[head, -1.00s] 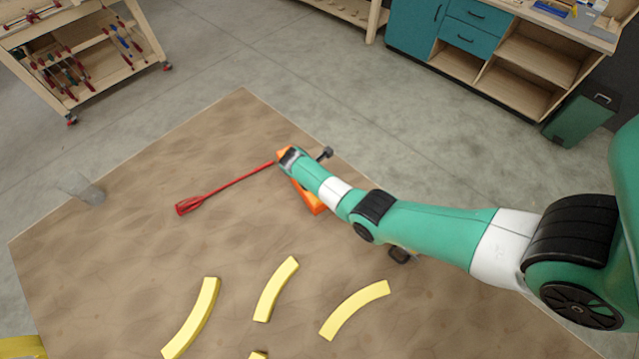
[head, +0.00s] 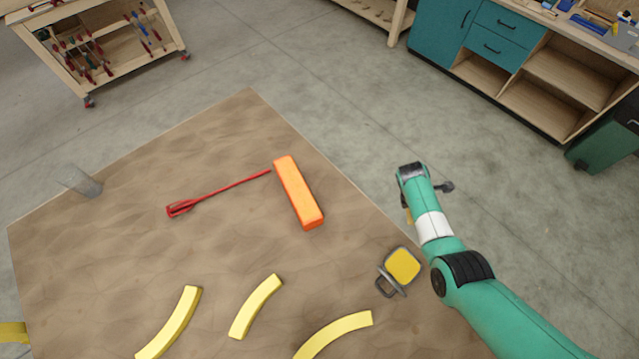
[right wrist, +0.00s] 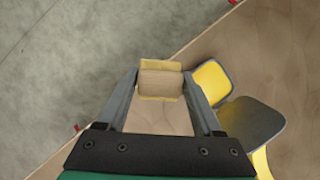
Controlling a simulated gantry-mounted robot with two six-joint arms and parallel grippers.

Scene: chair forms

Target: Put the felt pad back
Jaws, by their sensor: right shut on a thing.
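My right gripper (right wrist: 160,88) is shut on a small tan block with yellow edges, which looks like the felt pad (right wrist: 160,83). In the right wrist view it sits between the fingertips, in line with the table edge. In the head view my right gripper (head: 408,205) is out by the table's right edge; only a sliver of yellow shows under the wrist. A grey open case-like thing with a yellow face (head: 402,265) stands on the table's right side. It also shows in the right wrist view (right wrist: 212,82), right of the fingers. My left gripper is out of view.
An orange bar (head: 299,193) lies mid-table beside a red long-handled tool (head: 220,192). Several yellow curved pieces (head: 256,307) lie at the near side. Bare floor (head: 360,130) lies beyond the brown table (head: 130,250).

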